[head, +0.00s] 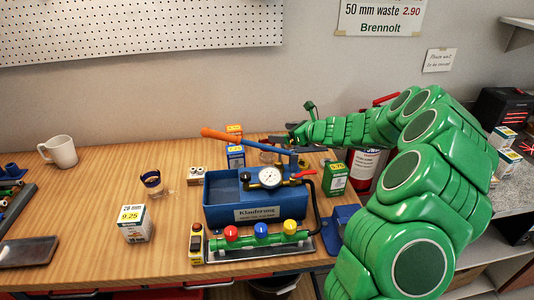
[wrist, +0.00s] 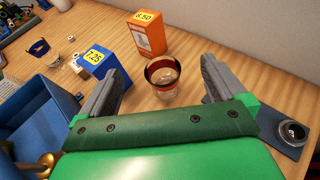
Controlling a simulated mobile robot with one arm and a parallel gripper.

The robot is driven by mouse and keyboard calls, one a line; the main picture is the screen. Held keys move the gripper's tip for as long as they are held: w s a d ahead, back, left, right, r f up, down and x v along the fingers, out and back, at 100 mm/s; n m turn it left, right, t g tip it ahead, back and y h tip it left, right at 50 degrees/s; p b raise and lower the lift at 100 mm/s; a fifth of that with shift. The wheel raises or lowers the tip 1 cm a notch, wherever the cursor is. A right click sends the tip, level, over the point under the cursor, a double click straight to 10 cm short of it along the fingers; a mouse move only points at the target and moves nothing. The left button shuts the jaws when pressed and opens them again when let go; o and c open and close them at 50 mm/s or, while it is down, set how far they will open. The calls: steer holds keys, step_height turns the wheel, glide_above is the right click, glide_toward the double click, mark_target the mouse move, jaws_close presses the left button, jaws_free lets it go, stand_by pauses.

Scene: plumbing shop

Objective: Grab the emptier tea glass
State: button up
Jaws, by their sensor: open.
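The fingers are open and I see no contact with the glass. I cannot tell the tea level in either glass. In the head view my gripper (head: 293,137) is behind the pump, partly hidden.
The blue pump tank (head: 225,203) with its orange lever (head: 228,135) stands in front of my gripper. A blue box (wrist: 105,62) and an orange box (wrist: 147,34) stand near the red-banded glass. A white mug (head: 61,151) is far left.

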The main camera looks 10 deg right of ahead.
glide_toward(261, 141)
steer(key=shift+f+x, duration=0.1)
steer(key=shift+x, duration=1.7)
steer(key=shift+f+x, duration=0.15)
steer(key=shift+x, duration=1.65)
steer(key=c, duration=1.2)
steer(key=shift+r, duration=0.15)
